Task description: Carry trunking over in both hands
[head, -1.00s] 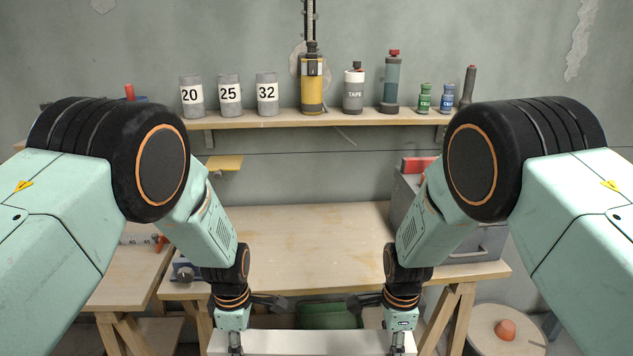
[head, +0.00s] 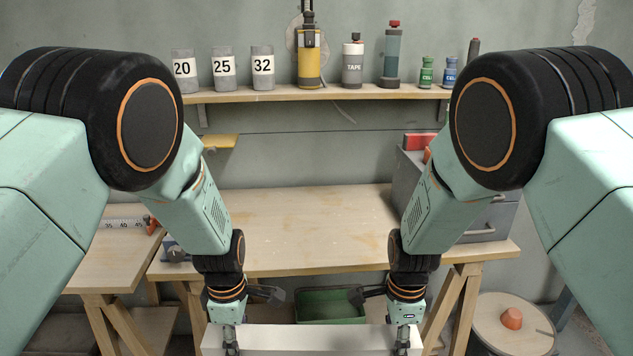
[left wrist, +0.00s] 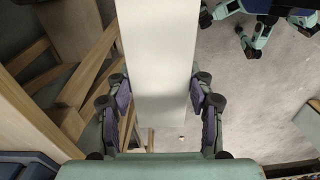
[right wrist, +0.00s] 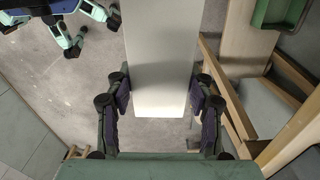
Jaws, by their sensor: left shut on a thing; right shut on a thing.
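The trunking (head: 315,339) is a long white box-section length, held level across the bottom of the head view in front of the bench. My left gripper (head: 231,343) is shut on it near its left end. My right gripper (head: 402,343) is shut on it near its right end. In the left wrist view the fingers press both sides of the white trunking (left wrist: 157,60). In the right wrist view the fingers likewise grip both sides of the trunking (right wrist: 160,60), and its end shows just past them. The trunking's lower side is hidden in the head view.
A wooden bench (head: 300,225) stands ahead with a clear top. A grey toolbox (head: 490,215) sits at its right. A green bin (head: 330,306) is below. A reel (head: 495,325) stands right, a side table (head: 115,260) left. A shelf (head: 300,95) holds tins and bottles.

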